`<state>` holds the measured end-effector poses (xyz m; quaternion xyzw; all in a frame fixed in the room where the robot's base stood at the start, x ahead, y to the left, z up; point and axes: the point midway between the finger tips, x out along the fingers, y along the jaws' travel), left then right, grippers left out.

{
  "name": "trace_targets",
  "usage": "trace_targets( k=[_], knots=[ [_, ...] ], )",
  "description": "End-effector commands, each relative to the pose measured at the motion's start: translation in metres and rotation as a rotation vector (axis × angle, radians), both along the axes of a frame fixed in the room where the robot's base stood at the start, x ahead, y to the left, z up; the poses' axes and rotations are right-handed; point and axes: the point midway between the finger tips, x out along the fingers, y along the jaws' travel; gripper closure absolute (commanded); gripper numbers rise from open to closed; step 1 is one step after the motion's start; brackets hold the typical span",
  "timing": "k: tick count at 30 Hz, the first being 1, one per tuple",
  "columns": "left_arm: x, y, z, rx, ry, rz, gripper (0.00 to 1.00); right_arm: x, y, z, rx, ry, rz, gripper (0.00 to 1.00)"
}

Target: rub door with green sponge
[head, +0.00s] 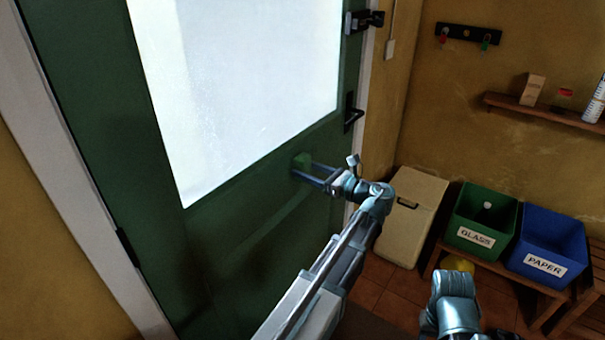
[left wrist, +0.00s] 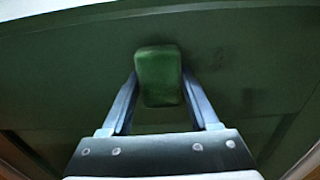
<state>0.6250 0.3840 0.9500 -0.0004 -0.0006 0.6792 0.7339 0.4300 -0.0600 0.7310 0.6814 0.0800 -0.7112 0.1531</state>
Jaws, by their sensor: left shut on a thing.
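The green door (head: 250,235) with a large frosted pane stands closed in front of me. My left gripper (head: 305,170) is shut on the green sponge (head: 301,161), close to the door panel below the pane's lower right corner. In the left wrist view the sponge (left wrist: 158,76) sits between the two fingers, with the dark green door (left wrist: 60,70) behind it. I cannot tell whether the sponge touches the door. Faint dark smudges (left wrist: 250,105) show on the door to the right of the sponge. My right gripper is not visible; only part of that arm shows.
A black door handle (head: 352,114) is up and right of the sponge. A beige bin (head: 412,220), a green GLASS crate (head: 477,238) and a blue PAPER crate (head: 545,265) stand to the right. A wall shelf (head: 550,113) holds small items.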

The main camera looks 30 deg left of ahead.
Motion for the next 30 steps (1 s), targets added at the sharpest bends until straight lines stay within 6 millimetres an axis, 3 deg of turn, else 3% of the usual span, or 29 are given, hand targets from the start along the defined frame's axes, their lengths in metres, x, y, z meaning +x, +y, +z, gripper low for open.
trace_targets(
  k=[11, 22, 30],
  knots=[
    [0.01, -0.002, 0.0, 0.0, 0.0, -0.001, 0.83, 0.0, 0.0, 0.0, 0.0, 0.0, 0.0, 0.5],
    [0.039, -0.001, 0.0, 0.0, 0.0, -0.001, 0.83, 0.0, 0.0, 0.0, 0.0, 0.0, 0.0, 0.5],
    [0.042, -0.001, 0.0, 0.0, 0.0, -0.001, 0.83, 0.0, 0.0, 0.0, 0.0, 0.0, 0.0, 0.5]
  ],
)
